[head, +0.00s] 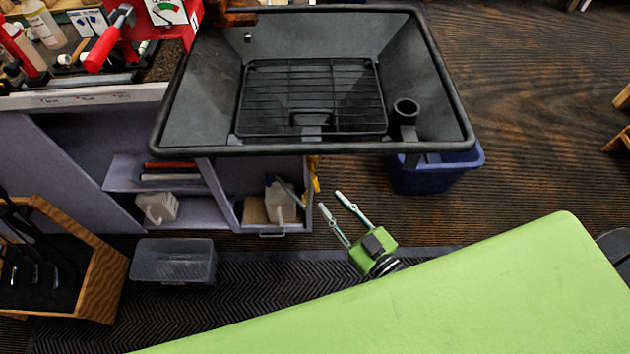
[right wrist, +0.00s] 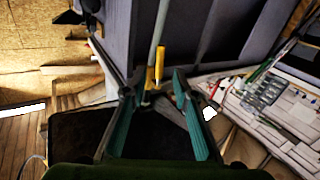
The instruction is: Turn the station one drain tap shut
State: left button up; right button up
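The yellow drain tap handle (head: 316,176) shows below the front rim of the black sink-like basin (head: 315,148), beside the open cabinet's right edge. In the right wrist view the yellow handle (right wrist: 160,63) lies roughly along a pale pipe (right wrist: 158,28), with more yellow at its lower end. My right gripper (head: 330,200) is open and empty, its two fingers pointing at the tap from the near side. In the right wrist view my right gripper (right wrist: 154,84) has the handle between its fingertips in the picture; I see no contact. My left gripper is not in view.
A blue bin (head: 435,175) stands under the basin's right end. The lilac cabinet (head: 118,205) is left of the tap. A clear tub (head: 172,262) and a wooden club box (head: 95,285) are on the floor at left. Dark floor lies open at right.

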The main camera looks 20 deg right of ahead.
aim_at(317, 187)
jog(key=x, duration=0.8)
jog(key=shift+c, duration=0.2)
grip_shut()
